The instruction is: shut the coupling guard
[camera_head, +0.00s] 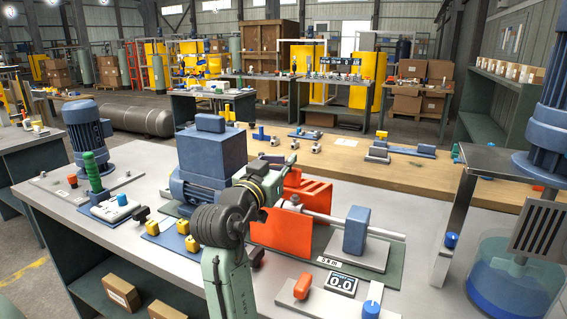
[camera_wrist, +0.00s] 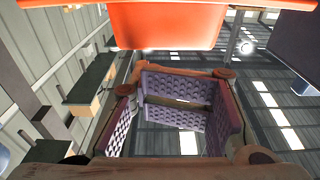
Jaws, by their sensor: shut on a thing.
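The coupling guard (camera_head: 281,236) is an orange-red box-like cover with a slotted part. It stands on the skid between the blue motor (camera_head: 210,150) and the blue bearing block (camera_head: 355,230). The steel shaft (camera_head: 345,222) shows bare to its right. My arm is in front of the guard's left side and hides part of it. In the wrist view, the guard's orange panel (camera_wrist: 165,25) fills the top middle. My gripper (camera_wrist: 182,103), with purple ribbed pads, is closed on a narrow dark part between the pads. The exact grip spot on the guard is mostly hidden in the head view.
A display reading 0.0 (camera_head: 341,284), an orange handle (camera_head: 303,286) and a blue knob (camera_head: 372,300) are at the bench front. A glass tank (camera_head: 515,270) stands at the right. Yellow-topped parts (camera_head: 182,227) sit left of my arm.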

